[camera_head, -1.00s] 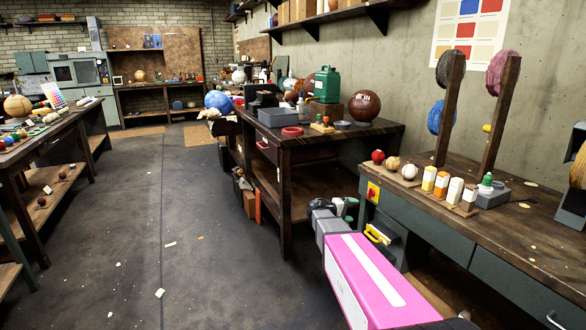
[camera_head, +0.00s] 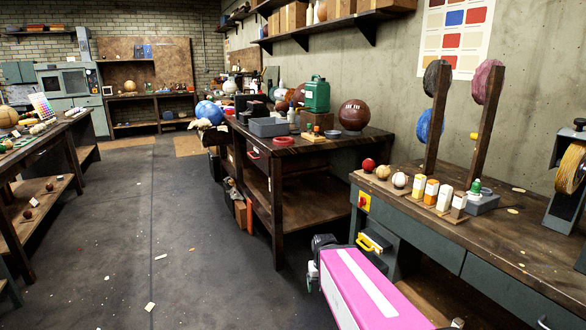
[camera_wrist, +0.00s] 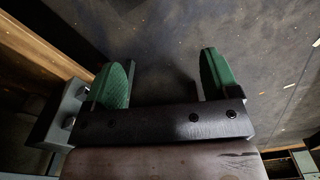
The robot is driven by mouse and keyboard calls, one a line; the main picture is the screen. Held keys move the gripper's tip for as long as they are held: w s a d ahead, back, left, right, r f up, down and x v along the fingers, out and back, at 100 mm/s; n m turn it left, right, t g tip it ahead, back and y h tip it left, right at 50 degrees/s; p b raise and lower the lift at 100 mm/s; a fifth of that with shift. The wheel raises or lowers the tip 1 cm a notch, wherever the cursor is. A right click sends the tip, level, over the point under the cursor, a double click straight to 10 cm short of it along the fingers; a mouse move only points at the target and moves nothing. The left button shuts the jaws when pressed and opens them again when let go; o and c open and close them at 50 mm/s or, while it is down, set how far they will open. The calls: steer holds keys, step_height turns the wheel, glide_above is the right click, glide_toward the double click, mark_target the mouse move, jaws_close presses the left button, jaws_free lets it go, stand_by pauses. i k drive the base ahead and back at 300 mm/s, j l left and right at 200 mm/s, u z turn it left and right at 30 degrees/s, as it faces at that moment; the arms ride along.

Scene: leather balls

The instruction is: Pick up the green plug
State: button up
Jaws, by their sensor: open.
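My gripper shows beyond my pink arm link (camera_head: 312,272), low in front of the right bench and well away from both. In the wrist view my gripper (camera_wrist: 164,72) is open, with two green pads apart and only floor between them. No plug shows in the wrist view.
The right bench (camera_head: 520,225) carries a red ball (camera_head: 369,164), other small balls and several blocks. Two wooden posts with coloured discs rise behind them. A yellow handle (camera_head: 370,243) sticks out at the bench front. Open floor (camera_head: 190,240) lies to the left.

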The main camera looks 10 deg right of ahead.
mark_target(474, 190)
steer(key=z, duration=1.6)
steer(key=j+z, duration=0.1)
steer(key=j, duration=0.95)
